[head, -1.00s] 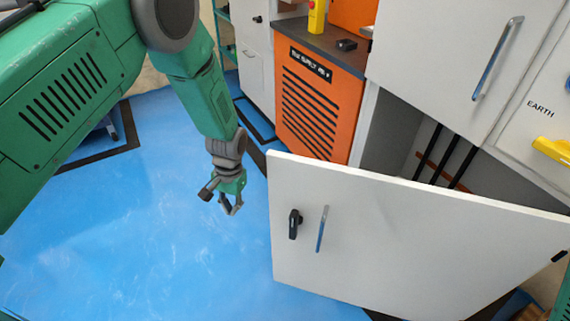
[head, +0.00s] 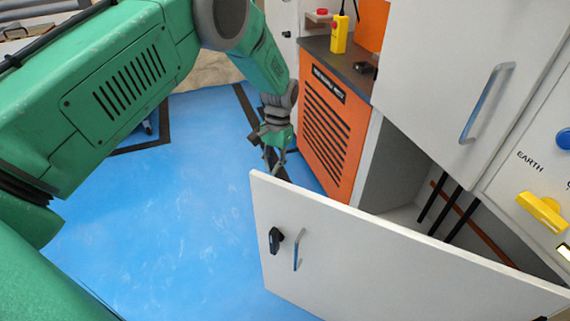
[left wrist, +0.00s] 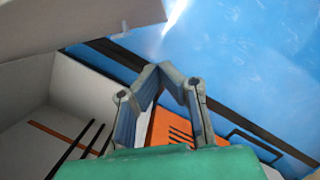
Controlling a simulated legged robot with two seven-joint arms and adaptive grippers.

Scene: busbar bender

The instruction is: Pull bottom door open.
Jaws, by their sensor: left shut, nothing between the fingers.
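The bottom door (head: 390,262) is a white panel standing wide open in the head view, with a black latch (head: 276,240) and a metal handle (head: 298,250) on its outer face. Its edge also shows at the top left of the left wrist view (left wrist: 70,22). My left gripper (head: 274,168) is just beyond the door's top free corner, apart from the handle. In the left wrist view its fingers (left wrist: 158,68) meet at the tips and hold nothing. My right gripper is in neither view.
The open compartment (head: 400,180) holds dark vertical bars. A closed upper door (head: 440,60) with a metal handle is above it. An orange vented cabinet (head: 325,135) stands behind my left gripper. The blue floor (head: 190,220) is clear on the left.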

